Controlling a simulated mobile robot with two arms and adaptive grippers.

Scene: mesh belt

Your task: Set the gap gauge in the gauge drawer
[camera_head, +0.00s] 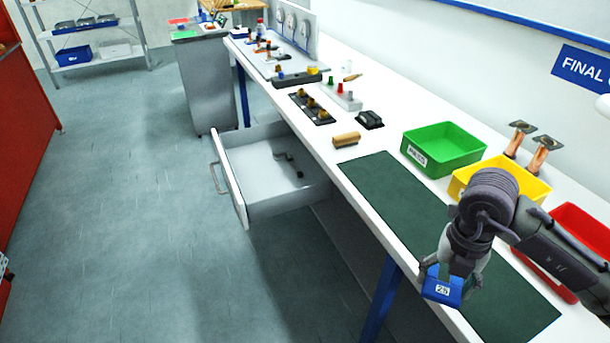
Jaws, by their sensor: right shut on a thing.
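My right gripper (454,272) comes in from the right and points down, shut on a blue block (441,289) with a white number label, which I take to be the gap gauge. The gripper holds it over the front edge of the bench, near the green mat. The gauge drawer (236,186) is pulled open under the bench, left of the gripper and well apart from it. A small dark item (288,160) lies on the drawer floor. My left gripper is not in view.
A dark green mat (390,196) lies on the white bench. Green (443,148), yellow (536,188) and red (578,223) bins stand behind it. A brown block (346,140) and a black piece (369,120) sit near the drawer. The floor left of the drawer is clear.

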